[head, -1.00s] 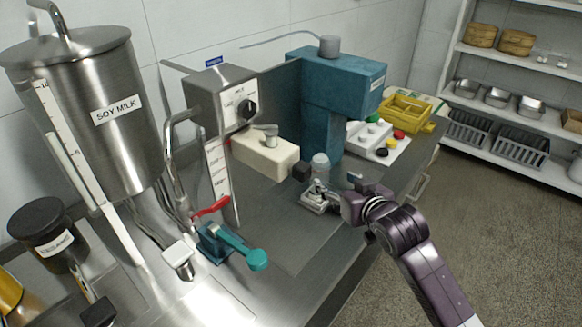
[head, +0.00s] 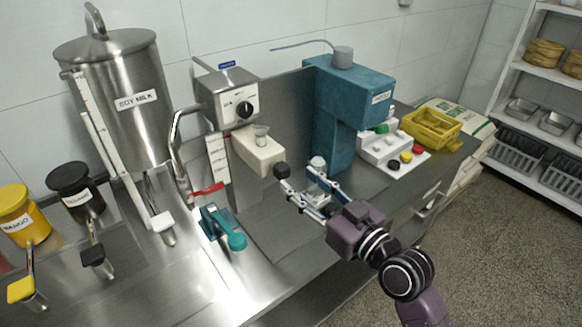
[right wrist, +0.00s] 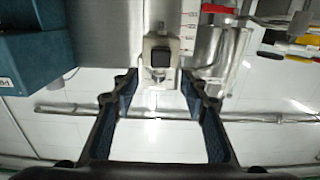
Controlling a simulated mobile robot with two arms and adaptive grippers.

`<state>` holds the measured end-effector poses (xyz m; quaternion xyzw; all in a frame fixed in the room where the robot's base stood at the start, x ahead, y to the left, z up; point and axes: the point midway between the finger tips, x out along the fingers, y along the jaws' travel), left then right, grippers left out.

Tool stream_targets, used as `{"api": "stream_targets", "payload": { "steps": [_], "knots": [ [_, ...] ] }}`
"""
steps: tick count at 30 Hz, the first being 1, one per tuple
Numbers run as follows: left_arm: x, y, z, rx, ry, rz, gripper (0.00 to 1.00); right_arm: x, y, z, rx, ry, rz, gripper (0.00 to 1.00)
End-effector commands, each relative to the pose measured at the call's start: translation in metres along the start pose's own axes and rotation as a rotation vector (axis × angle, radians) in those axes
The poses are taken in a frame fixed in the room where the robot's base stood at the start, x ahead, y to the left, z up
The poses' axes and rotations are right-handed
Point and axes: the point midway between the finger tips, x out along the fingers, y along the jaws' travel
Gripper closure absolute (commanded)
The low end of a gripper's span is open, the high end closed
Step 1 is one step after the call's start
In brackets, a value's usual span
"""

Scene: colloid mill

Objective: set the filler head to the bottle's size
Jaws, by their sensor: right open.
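The filler head appears to be the cream block (head: 257,150) with a black knob (head: 281,171) on its near right end. It sits beside an upright white scale (head: 217,158) with a red pointer (head: 208,189). My right gripper (head: 303,184) is open and empty, its fingers pointing toward the knob. In the right wrist view the black knob (right wrist: 160,47) lies just beyond and between the spread fingertips (right wrist: 158,84). A small whitish rounded top (head: 318,162) shows behind the fingers; I cannot tell if it is the bottle. My left gripper is out of view.
A teal machine (head: 347,100) stands close to the right of the block. A grey dial box (head: 228,98) is above it, and a teal lever (head: 228,232) is at the lower left. A white button panel (head: 390,150) and yellow crate (head: 432,129) are farther right.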

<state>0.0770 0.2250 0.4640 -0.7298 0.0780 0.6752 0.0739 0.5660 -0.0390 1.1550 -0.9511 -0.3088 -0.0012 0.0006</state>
Motion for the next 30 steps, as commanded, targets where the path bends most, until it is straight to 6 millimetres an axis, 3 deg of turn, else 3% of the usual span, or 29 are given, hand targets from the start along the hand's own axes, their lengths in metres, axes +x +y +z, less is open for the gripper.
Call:
{"api": "stream_targets", "payload": {
  "steps": [3,6,10,17,23,30],
  "knots": [
    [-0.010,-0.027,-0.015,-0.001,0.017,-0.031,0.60,0.021,0.000,-0.004,0.003,0.001,0.000,0.59],
    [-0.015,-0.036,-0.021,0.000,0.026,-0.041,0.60,0.036,-0.001,-0.003,0.002,0.000,0.000,0.59],
    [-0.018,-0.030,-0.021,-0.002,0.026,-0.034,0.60,0.050,0.000,-0.002,0.002,-0.001,0.000,0.59],
    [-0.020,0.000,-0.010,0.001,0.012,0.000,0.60,0.060,0.000,0.000,0.000,-0.002,0.000,0.59],
    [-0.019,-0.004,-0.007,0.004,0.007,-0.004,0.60,0.060,0.000,0.000,0.000,-0.002,0.000,0.59],
    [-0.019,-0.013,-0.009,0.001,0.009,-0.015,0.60,0.060,0.000,0.001,0.000,-0.002,0.000,0.85]
  ]
}}
